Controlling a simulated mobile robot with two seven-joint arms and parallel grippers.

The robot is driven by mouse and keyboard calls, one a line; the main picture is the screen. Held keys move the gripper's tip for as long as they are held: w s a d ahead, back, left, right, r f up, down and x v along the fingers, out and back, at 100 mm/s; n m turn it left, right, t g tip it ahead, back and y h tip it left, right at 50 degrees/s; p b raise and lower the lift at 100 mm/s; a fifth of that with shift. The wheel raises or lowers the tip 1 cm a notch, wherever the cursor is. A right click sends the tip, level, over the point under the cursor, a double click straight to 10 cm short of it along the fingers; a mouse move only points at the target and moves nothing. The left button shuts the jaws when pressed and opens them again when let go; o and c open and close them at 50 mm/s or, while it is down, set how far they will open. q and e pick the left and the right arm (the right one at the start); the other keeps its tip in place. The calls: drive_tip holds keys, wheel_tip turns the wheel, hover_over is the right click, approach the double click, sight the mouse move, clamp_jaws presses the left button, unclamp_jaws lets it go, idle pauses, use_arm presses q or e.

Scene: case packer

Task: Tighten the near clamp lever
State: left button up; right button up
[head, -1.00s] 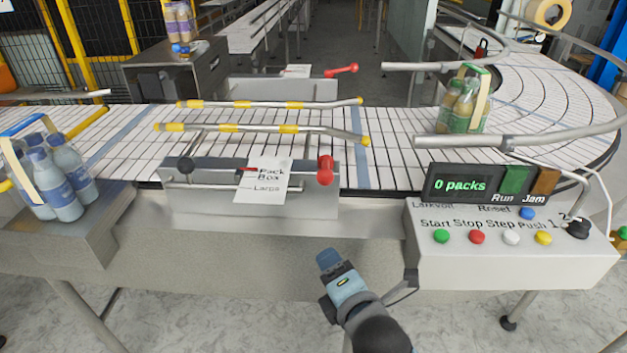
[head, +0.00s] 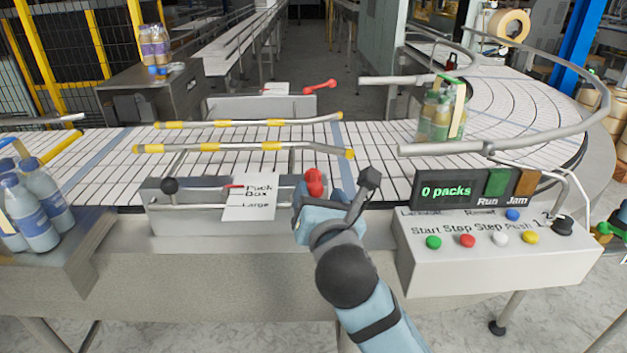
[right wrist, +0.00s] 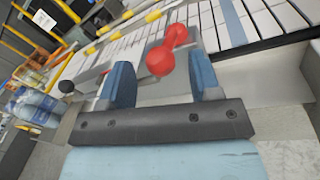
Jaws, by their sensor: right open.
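The near clamp lever (head: 314,182) is red and stands at the right end of the grey clamp block on the near side of the conveyor. In the right wrist view the red lever (right wrist: 160,61) shows its round knob and a second rounded end, between and beyond my fingers. My right gripper (head: 335,190) is at the lever in the head view and partly hides its lower part. In the right wrist view my right gripper (right wrist: 163,84) is open, its two blue fingers on either side of the knob; contact cannot be told. My left gripper is not in view.
The control box (head: 500,262) stands close on the right. A far red lever (head: 320,85) sits across the conveyor. Guide rails (head: 240,147) run above the belt.

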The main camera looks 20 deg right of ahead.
sight(314, 180)
drive_tip(key=shift+w+d, duration=0.15)
drive_tip(key=shift+w, duration=1)
drive_tip(key=shift+w+d, duration=0.15)
drive_tip(key=shift+w, duration=1)
